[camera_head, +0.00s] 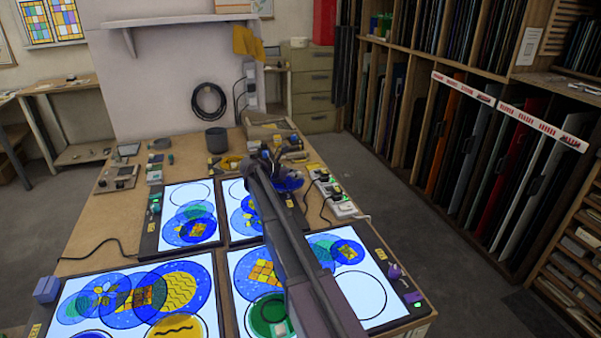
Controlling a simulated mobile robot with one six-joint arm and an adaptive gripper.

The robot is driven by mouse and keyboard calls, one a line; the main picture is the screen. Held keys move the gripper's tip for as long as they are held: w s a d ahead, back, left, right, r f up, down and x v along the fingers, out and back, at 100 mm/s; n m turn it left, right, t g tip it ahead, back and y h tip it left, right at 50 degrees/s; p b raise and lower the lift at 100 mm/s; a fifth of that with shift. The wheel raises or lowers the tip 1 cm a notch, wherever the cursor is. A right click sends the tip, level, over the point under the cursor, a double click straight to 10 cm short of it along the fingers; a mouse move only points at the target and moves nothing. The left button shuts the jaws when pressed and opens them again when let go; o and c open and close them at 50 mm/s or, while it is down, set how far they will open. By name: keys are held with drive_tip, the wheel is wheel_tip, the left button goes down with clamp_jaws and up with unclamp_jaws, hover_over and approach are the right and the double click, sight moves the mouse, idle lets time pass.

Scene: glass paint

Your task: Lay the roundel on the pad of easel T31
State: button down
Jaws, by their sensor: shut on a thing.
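My gripper (271,165) is at the far end of my arm, above the right edge of the back-right light panel. It is shut on a dark blue glass roundel (290,182), partly hidden by my gripper and arm. Four lit easels show: back left (186,192), back right (228,187), front left (100,282) and front right (358,298). Their yellow labels are too small to read, so I cannot tell which is T31. The back-left and front-right easels each show an empty black ring. My arm covers part of both right easels.
Blue, green and yellow painted discs overlap on the panels. White power boxes (342,208) with cables stand right of the back-right easel. A grey pot (216,140) and tools lie at the table's back. A glass rack (490,150) stands at right, across clear floor.

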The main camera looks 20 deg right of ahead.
drive_tip(key=shift+n+t, duration=0.5)
drive_tip(key=shift+t, duration=0.1)
drive_tip(key=s+a, duration=0.1)
drive_tip(key=a, duration=0.3)
drive_tip(key=s+a, duration=0.2)
drive_tip(key=a, duration=0.2)
drive_tip(key=s+a, duration=0.2)
drive_tip(key=a, duration=0.2)
drive_tip(key=shift+r, duration=0.3)
drive_tip(key=shift+n+t, duration=0.5)
drive_tip(key=shift+t, duration=0.1)
drive_tip(key=s+a, duration=0.2)
drive_tip(key=a, duration=0.1)
drive_tip(key=s+a, duration=0.3)
drive_tip(key=a, duration=0.1)
drive_tip(key=s+a+p, duration=0.1)
drive_tip(key=s+a, duration=0.1)
drive_tip(key=a, duration=0.2)
drive_tip(key=shift+s+a+r, duration=0.2)
drive_tip(key=shift+a+r, duration=0.05)
drive_tip(key=shift+r, duration=0.05)
drive_tip(key=shift+s+a, duration=0.25)
drive_tip(key=shift+a, duration=0.15)
